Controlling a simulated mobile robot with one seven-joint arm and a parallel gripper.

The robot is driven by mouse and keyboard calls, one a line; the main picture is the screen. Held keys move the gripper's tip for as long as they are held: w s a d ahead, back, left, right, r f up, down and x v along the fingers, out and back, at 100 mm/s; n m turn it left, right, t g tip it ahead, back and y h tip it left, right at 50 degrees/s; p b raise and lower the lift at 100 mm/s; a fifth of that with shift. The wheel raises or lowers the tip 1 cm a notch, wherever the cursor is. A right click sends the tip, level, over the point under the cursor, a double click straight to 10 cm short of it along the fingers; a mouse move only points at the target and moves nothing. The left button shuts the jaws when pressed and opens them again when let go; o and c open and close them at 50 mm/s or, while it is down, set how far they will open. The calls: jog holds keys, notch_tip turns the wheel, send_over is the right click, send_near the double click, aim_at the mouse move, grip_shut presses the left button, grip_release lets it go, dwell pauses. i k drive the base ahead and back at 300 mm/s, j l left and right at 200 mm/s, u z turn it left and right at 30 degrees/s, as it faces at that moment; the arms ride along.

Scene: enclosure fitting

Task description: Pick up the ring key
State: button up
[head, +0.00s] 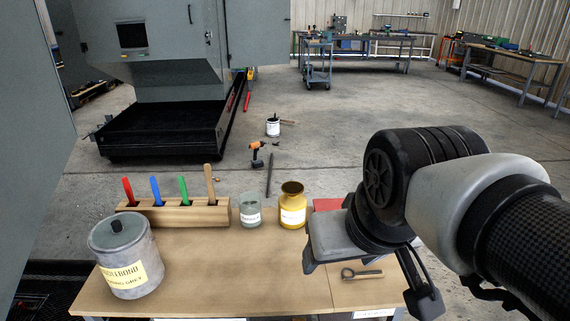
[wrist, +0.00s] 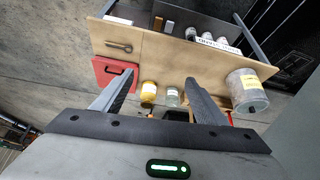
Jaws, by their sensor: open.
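The ring key (head: 348,273) is a small dark key with a round ring at its left end. It lies flat on the right part of the wooden bench top (head: 230,265). In the wrist view the ring key (wrist: 118,46) lies near the upper left of the bench, beyond the fingertips. My gripper (head: 367,287) is open and hangs above the right part of the bench, apart from the key. In the wrist view my gripper (wrist: 160,82) has its two fingers spread with nothing held between them.
A red case (wrist: 116,76) lies near the key, partly hidden by my arm in the head view. A yellow jar (head: 292,207), a grey-green jar (head: 250,211), a rack (head: 170,214) of coloured handles and a big grey pot (head: 125,255) stand on the bench.

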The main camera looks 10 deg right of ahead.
aim_at(378, 271)
jog(key=i+z, duration=0.2)
jog(key=z, duration=0.5)
jog(key=l+u, duration=0.5)
jog(key=l, duration=0.15)
jog(key=k, duration=0.35)
jog(key=i+j, duration=0.1)
jog(key=i, duration=0.4)
